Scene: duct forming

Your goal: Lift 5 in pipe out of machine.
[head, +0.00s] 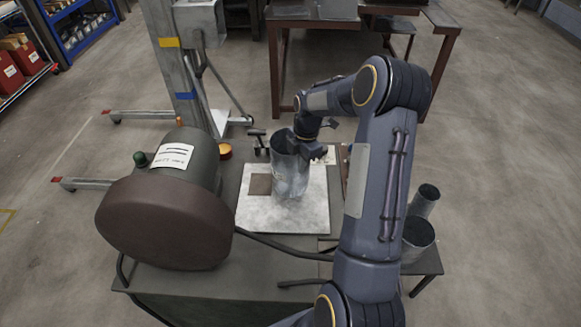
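A grey metal pipe (289,178) stands upright, or nearly so, on a pale square plate (308,215) on the machine's table. My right gripper (316,157) is at the pipe's upper right rim, with the arm reaching in from the right. The fingertips are small and partly merged with the rim, so I cannot tell whether they are closed on the wall. The machine's large dark round housing (165,222) is left of the pipe. My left gripper is not in view.
Two more metal pipes, a narrower one (425,202) and a wider one (416,238), stand on a low surface at the right, beside my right arm. A grey lifting stand (178,75) is behind the machine. A brown table (330,22) stands at the back. Open floor lies to the right.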

